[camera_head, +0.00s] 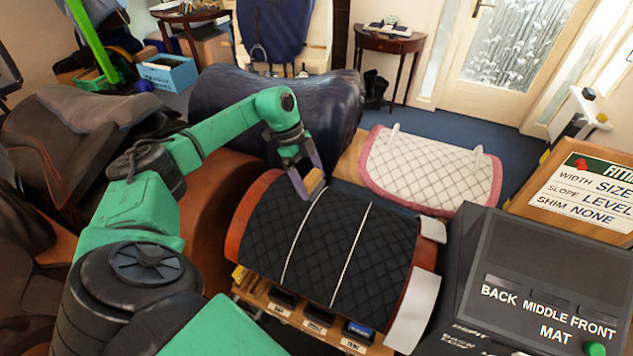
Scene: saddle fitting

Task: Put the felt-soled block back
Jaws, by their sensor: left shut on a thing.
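My left gripper (306,184) reaches in from the left over the far edge of the black quilted pad (345,240). It is shut on a small tan block (314,181), which I take to be the felt-soled block. The felt on its underside does not show, and I cannot tell whether the block touches the pad. The pad has two pale lines across it and lies over an orange-brown rounded form. Below its near edge is a wooden rack (270,307) with small labelled dark bins. My right gripper is not in view.
A grey console (545,270) marked BACK, MIDDLE, FRONT and MAT stands at the right, with a green button (595,349). A fitting board (590,190) reads SIZE, LEVEL, NONE. A white quilted pad (430,170) and dark saddle (275,100) lie behind. Brown saddles crowd the left.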

